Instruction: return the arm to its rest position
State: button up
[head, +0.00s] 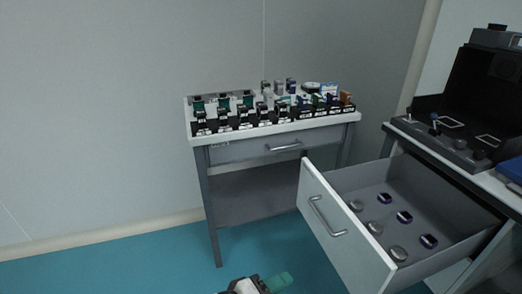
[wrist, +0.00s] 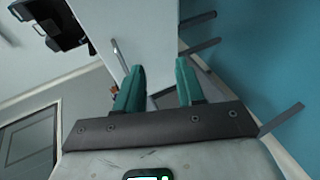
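My gripper (head: 268,284) shows at the bottom edge of the head view, low in front of the small table and left of the open drawer. Only its teal and white end is visible there, and most of my arm is out of the picture. In the wrist view its two teal fingers (wrist: 159,85) stand apart with nothing seen between them except a pale surface farther off. It looks open and empty.
An open drawer (head: 335,232) juts out at the right, holding several grey and purple parts. A small table (head: 229,152) carries rows of optics mounts. A black device (head: 452,135) sits on the right table. Teal floor (head: 150,268) is clear at left.

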jog(key=s+d+f+m+g+y, duration=0.25)
jog(key=s+d+f, duration=0.45)
jog(key=d, duration=0.4)
jog(key=s+d+f+m+g+y, duration=0.2)
jog(key=s+d+f+g+y, duration=0.3)
jog(key=s+d, duration=0.4)
jog(key=s+d+m+y, duration=0.3)
jog(key=s+d+y, duration=0.1)
jog(key=s, duration=0.6)
notch_tip(320, 180, up, 18)
jog(key=p, duration=1.8)
jog(key=shift+w+r+n+t, duration=0.2)
jog(key=shift+n+t, duration=0.15)
jog(key=shift+r+h, duration=0.15)
jog(key=shift+h, duration=0.1)
